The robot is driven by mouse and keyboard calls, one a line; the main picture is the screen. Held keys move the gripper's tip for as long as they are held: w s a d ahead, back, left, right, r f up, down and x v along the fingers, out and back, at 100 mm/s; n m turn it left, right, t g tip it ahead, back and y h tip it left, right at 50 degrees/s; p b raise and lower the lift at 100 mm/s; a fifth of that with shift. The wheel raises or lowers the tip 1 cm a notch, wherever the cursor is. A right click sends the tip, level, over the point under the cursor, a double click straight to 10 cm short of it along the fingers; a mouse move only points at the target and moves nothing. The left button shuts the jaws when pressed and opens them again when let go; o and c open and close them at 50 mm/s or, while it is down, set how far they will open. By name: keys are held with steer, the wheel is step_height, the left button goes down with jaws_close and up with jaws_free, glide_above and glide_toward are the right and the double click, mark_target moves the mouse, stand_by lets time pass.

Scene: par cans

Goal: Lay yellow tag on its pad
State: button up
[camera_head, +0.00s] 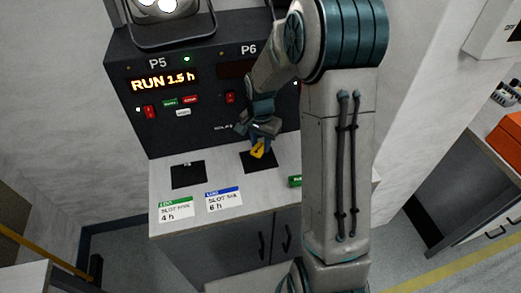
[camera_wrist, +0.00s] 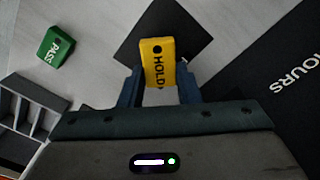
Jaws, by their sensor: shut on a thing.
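The yellow tag (camera_wrist: 157,62), marked HOLD, is held between the two fingers of my gripper (camera_wrist: 160,88) in the wrist view. In the head view the yellow tag (camera_head: 258,149) hangs below my gripper (camera_head: 260,138), over the upper part of a black square pad (camera_head: 262,163) in front of P6. The same pad (camera_wrist: 185,40) shows behind the tag in the wrist view. I cannot tell whether the tag touches the pad. A second black pad (camera_head: 187,176) lies to the left, in front of P5, with a small light-coloured item at its upper edge.
A green PASS tag (camera_wrist: 56,47) lies on the counter; it also shows in the head view (camera_head: 295,181). A grey divided tray (camera_wrist: 28,112) is nearby. Green LENA (camera_head: 176,207) and blue-topped (camera_head: 224,198) cards lie at the front. The panel (camera_head: 185,110) stands behind; P5 reads RUN 1.5 h.

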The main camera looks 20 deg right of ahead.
mark_target(260, 146)
steer(key=shift+f, duration=2)
steer(key=shift+f, duration=0.15)
steer(key=o, duration=1)
steer(key=shift+c, duration=0.2)
